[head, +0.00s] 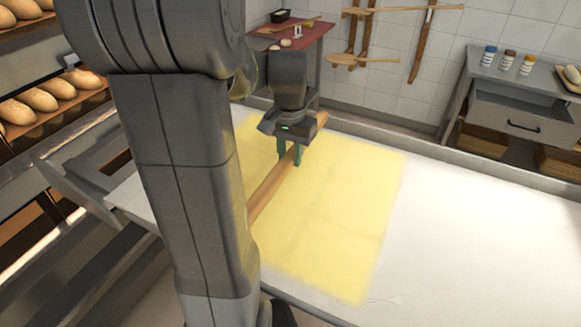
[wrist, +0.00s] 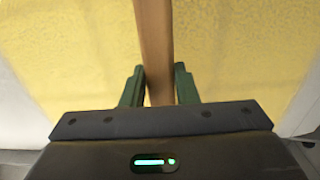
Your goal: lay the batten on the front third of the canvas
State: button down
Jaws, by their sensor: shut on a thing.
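The batten (head: 270,187) is a long brown wooden strip over the yellow canvas (head: 350,205). My gripper (head: 290,158) is shut on the batten, with green fingers on either side of it. In the wrist view the batten (wrist: 154,45) runs up from between the fingers (wrist: 158,88), and the canvas (wrist: 235,50) fills the view behind it. The canvas lies flat on the pale table. My arm hides the canvas's left part and the near end of the batten in the head view. I cannot tell whether the batten touches the canvas.
The white table (head: 460,240) is bare right of the canvas. Bread loaves (head: 55,92) lie on racks at the left. A red side table (head: 290,42) stands behind, and a grey cabinet (head: 510,120) with small jars stands at the back right. Wooden peels (head: 365,61) hang on the wall.

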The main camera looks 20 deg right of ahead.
aim_at(290, 179)
jog(key=shift+f, duration=2.55)
jog(key=shift+f, duration=0.1)
jog(key=c, duration=1.1)
grip_release()
notch_tip(290, 179, up, 12)
jog(key=shift+r, duration=0.15)
